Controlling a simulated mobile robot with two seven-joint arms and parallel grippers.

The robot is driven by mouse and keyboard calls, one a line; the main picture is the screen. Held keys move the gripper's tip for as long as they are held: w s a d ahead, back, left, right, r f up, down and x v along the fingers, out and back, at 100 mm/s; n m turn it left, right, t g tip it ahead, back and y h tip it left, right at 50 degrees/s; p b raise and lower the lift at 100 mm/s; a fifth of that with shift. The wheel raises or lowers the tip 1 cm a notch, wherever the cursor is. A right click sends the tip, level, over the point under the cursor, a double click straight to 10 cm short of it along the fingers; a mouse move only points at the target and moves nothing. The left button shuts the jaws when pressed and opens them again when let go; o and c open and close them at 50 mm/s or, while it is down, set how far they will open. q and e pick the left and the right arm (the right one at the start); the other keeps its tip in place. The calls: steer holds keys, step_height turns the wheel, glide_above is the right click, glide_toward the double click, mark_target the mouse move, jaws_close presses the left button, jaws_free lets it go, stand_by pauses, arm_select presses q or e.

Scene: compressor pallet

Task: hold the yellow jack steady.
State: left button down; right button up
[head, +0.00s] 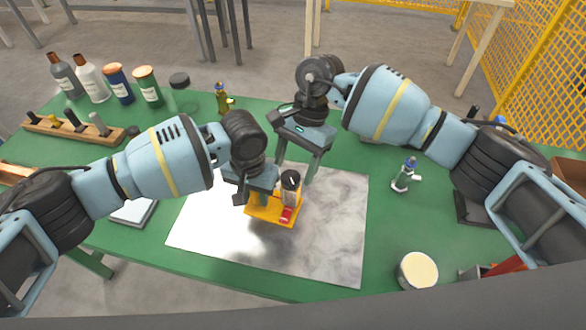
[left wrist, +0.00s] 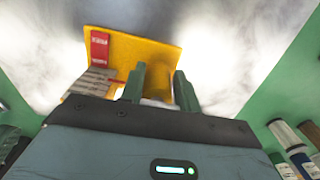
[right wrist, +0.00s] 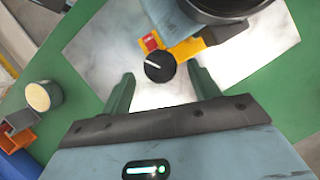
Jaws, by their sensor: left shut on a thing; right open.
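The yellow jack (head: 262,212) stands on the pale marbled sheet in the middle of the table. It carries a red label block and a black round knob (head: 290,180) on a light post. My left gripper (head: 243,196) is shut on the jack at its left side; in the left wrist view the green fingers (left wrist: 158,85) stand against the yellow body (left wrist: 150,52). My right gripper (head: 303,160) is open and empty, above and behind the knob. In the right wrist view the knob (right wrist: 160,67) lies ahead, between the spread fingers (right wrist: 162,90).
The pale sheet (head: 335,240) is mostly clear. Several bottles (head: 118,83) and a wooden holder (head: 70,130) stand at the left. A small figure-like item (head: 405,175) stands to the right, another (head: 222,98) behind. A cream-topped tin (head: 417,270) stands at the front right.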

mark_target(291, 180)
steer(key=shift+x, duration=1)
steer(key=c, duration=1)
steer(key=shift+d+m, duration=0.1)
steer(key=shift+m, duration=0.3)
steer(key=m+t, duration=0.1)
steer(key=m, duration=0.1)
steer(key=shift+s+d+m+y, duration=0.1)
steer(key=shift+s+m+y, duration=0.05)
steer(key=shift+m+y, duration=0.2)
steer(key=m+t, duration=0.1)
steer(key=m, duration=0.1)
steer(key=m+t, duration=0.1)
steer(key=m, duration=0.2)
steer(key=shift+s+m+y, duration=0.2)
steer(key=shift+m+y, duration=0.05)
steer(key=shift+y, duration=0.1)
steer(key=m, duration=0.2)
steer(key=m+t, duration=0.1)
steer(key=m, duration=0.1)
steer(key=shift+s+t, duration=0.2)
steer(key=shift+t, duration=0.1)
steer(key=shift+s+m+t+h, duration=0.1)
steer(key=shift+m+t+h, duration=0.4)
steer(key=shift+m, duration=1.3)
